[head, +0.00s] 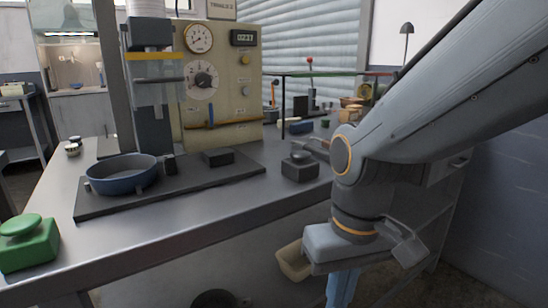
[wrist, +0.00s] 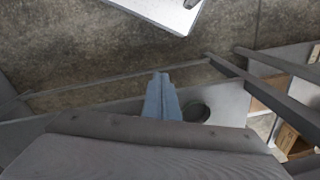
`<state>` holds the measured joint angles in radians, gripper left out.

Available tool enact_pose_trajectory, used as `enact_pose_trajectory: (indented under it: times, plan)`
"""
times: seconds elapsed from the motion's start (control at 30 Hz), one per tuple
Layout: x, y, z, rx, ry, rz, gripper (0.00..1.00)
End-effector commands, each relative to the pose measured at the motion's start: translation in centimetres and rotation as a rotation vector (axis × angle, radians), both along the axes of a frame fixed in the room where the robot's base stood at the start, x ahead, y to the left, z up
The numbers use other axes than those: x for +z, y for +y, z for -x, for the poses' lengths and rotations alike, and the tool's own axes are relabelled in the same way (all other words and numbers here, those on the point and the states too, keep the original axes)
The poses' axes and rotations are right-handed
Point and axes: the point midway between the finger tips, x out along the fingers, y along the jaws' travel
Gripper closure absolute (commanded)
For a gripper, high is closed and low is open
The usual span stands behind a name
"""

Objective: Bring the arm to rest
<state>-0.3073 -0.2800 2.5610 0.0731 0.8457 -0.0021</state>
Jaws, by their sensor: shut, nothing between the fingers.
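My gripper (head: 342,290) points down at the lower right of the head view, in front of the bench's front edge and below its top. Its light blue fingers are together with nothing between them. The frame's lower edge cuts off their tips in the head view. In the wrist view the gripper (wrist: 162,90) also shows as one closed blue shape, with floor and a grey shelf surface behind it. My arm reaches down from the upper right of the head view and hides part of the bench's right end.
The metal bench (head: 190,222) carries a blue-grey pan (head: 122,184) on a dark plate, a dial machine (head: 222,100) and a green button block (head: 28,246). A beige bin (head: 291,264) shows just left of my gripper. A dark round object (wrist: 196,112) lies beside the fingers in the wrist view.

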Motion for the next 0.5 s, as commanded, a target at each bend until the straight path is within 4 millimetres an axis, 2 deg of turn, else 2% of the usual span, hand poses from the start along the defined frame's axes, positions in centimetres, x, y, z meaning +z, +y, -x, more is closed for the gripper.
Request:
enact_pose_trajectory:
  times: [0.03, 0.5]
  plan:
    - [0.8, -0.3, 0.0, -0.011, 0.001, 0.002, 1.0]
    - [3.8, -2.6, -0.4, -0.087, 0.002, 0.019, 1.0]
